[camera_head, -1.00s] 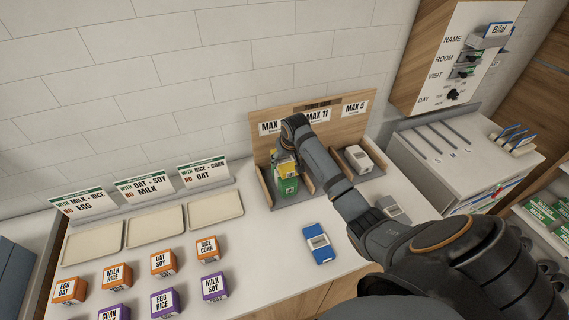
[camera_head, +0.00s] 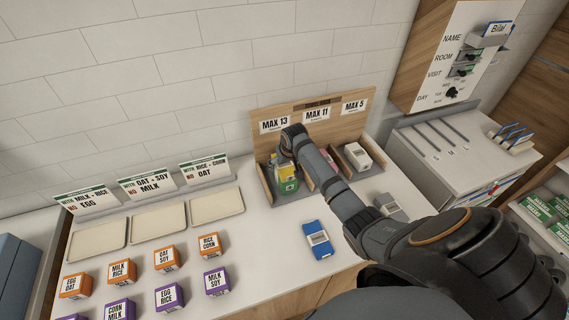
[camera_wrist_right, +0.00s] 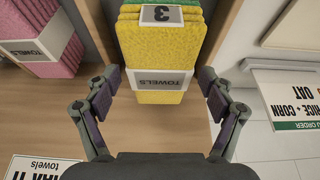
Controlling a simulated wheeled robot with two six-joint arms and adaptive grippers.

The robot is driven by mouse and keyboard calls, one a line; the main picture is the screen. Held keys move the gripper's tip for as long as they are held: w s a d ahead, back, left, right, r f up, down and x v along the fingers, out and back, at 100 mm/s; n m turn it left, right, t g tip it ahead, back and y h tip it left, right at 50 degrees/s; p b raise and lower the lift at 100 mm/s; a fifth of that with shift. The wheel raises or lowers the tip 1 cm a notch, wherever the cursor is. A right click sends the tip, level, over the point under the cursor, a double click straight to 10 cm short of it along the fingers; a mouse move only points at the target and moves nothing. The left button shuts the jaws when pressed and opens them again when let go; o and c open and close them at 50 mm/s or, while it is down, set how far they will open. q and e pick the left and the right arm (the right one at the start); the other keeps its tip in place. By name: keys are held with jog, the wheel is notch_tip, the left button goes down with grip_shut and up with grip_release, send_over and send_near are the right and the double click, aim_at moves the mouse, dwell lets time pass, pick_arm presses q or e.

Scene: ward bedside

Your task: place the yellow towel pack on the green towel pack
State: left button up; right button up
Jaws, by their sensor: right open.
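The yellow towel pack (camera_head: 284,169) lies on top of the green towel pack (camera_head: 288,187) in the left compartment of the wooden rack. In the right wrist view the yellow pack (camera_wrist_right: 163,62) fills the space ahead of the fingers, with its white "TOWELS" band facing me. A strip of green with a label marked 3 (camera_wrist_right: 160,13) shows beyond it at the top edge. My right gripper (camera_wrist_right: 160,98) is open, one finger on each side of the yellow pack, with visible gaps and no clear contact. In the head view my wrist hides its fingers. My left gripper is out of view.
The wooden rack (camera_head: 345,126) has dividers beside the packs. A pink pack (camera_wrist_right: 42,38) is in the neighbouring compartment, and a white pack (camera_head: 357,156) stands farther right. A blue pack (camera_head: 318,240) lies on the counter in front. Trays (camera_head: 157,226) and small boxes stand left.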

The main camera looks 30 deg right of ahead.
jog(key=shift+r, duration=0.15)
jog(key=b+v, duration=0.2)
jog(key=v, duration=1)
jog(key=shift+s, duration=0.1)
